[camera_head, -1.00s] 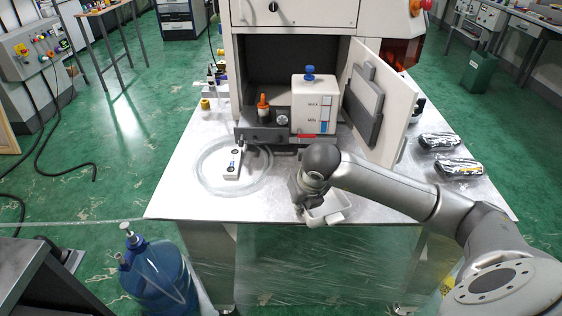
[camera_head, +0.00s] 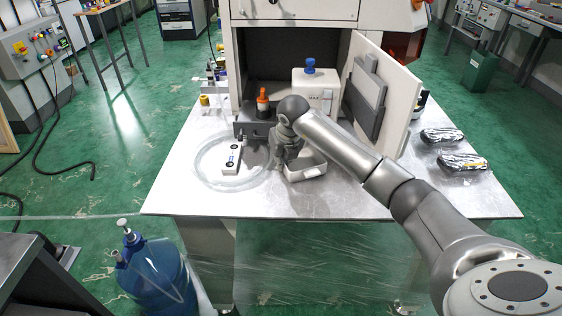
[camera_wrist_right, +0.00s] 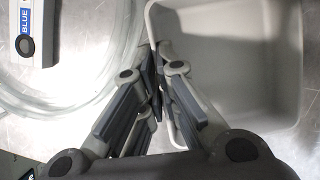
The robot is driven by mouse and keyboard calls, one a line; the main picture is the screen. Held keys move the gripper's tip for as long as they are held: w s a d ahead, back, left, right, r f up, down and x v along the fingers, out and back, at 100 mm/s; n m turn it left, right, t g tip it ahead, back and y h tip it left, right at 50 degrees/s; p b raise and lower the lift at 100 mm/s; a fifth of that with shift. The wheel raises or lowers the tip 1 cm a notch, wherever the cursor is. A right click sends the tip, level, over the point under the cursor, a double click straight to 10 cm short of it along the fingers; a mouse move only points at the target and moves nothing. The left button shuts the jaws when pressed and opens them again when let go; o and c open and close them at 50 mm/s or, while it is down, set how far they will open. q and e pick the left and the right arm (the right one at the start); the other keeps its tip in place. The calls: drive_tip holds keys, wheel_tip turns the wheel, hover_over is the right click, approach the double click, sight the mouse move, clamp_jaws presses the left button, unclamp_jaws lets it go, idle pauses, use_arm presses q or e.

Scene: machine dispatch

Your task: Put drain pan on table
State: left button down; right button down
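The drain pan is a small pale open tray (camera_head: 308,172) at the front of the machine, over the metal table (camera_head: 330,202). In the right wrist view the pan (camera_wrist_right: 235,60) fills the upper right and looks empty. My right gripper (camera_head: 287,163) is at the pan's left side. In the wrist view its fingers (camera_wrist_right: 160,68) are shut on the pan's left wall, one inside and one outside. I cannot tell whether the pan's base touches the table. My left gripper is out of view.
A coil of clear hose (camera_head: 212,180) and a white block labelled BLUE (camera_head: 232,158) lie left of the pan. Behind stand an orange-topped bottle (camera_head: 263,103), a white container (camera_head: 312,88) and the open machine door (camera_head: 383,100). Two black packs (camera_head: 462,162) lie right. The table's front is clear.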

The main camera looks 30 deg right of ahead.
drive_tip(key=shift+w+f, duration=0.1)
drive_tip(key=shift+w, duration=0.25)
drive_tip(key=shift+s, duration=0.1)
drive_tip(key=c, duration=1.6)
unclamp_jaws()
drive_tip(key=shift+f, duration=0.1)
drive_tip(key=shift+c, duration=0.2)
drive_tip(key=d+v, duration=0.1)
drive_tip(key=v, duration=1.1)
drive_tip(key=shift+a, duration=0.45)
